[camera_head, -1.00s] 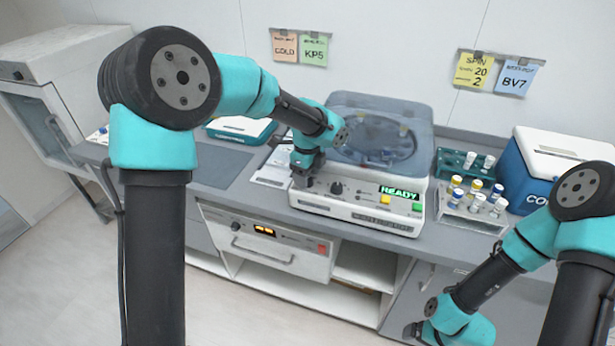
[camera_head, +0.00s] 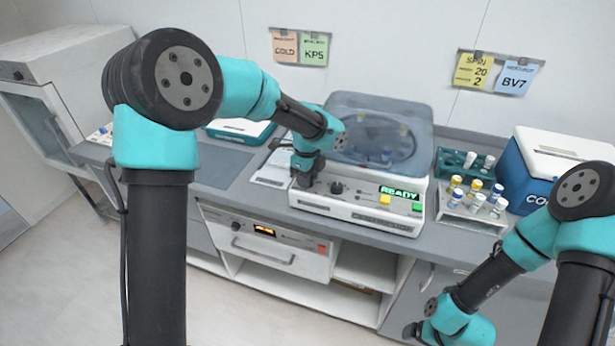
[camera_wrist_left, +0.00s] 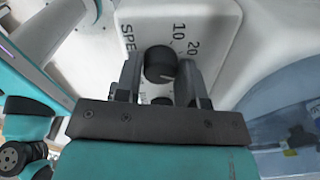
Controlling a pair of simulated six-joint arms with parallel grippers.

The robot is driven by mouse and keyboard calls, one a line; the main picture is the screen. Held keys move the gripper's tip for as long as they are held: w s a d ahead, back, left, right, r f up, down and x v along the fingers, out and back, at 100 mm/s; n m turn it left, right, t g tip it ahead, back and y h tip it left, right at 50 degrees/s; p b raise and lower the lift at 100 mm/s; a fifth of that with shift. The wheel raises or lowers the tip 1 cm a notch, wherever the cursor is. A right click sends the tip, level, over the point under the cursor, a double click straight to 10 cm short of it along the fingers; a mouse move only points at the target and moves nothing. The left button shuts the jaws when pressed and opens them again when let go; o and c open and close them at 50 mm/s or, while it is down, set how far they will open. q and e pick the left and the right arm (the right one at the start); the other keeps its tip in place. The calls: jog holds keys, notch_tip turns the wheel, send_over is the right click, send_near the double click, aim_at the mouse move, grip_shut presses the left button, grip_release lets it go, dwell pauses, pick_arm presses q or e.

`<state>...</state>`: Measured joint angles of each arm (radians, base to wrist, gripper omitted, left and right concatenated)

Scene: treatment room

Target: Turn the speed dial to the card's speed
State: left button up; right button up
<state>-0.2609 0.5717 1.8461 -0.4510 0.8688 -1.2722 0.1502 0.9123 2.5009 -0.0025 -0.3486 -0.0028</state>
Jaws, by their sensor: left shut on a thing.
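The centrifuge (camera_head: 355,208) has a white front panel and a clear lid. Its speed dial (camera_wrist_left: 160,62), a black knob beside the printed "SPE", 10 and 20, shows in the left wrist view. My left gripper (camera_wrist_left: 160,75) is shut on this dial, one finger on each side. In the head view my left gripper (camera_head: 304,184) is at the panel's left end and hides the dial. The exact mark the dial points to is hard to tell. The yellow card (camera_head: 473,72) on the wall reads SPIN, 20 and 2. My right gripper (camera_head: 415,332) is low at the bottom edge, its fingers unclear.
A second black knob (camera_head: 336,188), a yellow button (camera_head: 385,199) and a green button (camera_head: 417,207) are on the panel. A lit display (camera_head: 400,192) reads READY. A tube rack (camera_head: 472,206) and a blue cooler (camera_head: 530,180) stand to the right.

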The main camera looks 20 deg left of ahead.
pick_arm(q)
jog(key=shift+n, duration=0.4)
jog(key=n, duration=0.3)
jog(key=shift+n, duration=2)
jog(key=o, duration=0.9)
notch_tip(320, 180, up, 17)
jog(key=shift+r, duration=0.2)
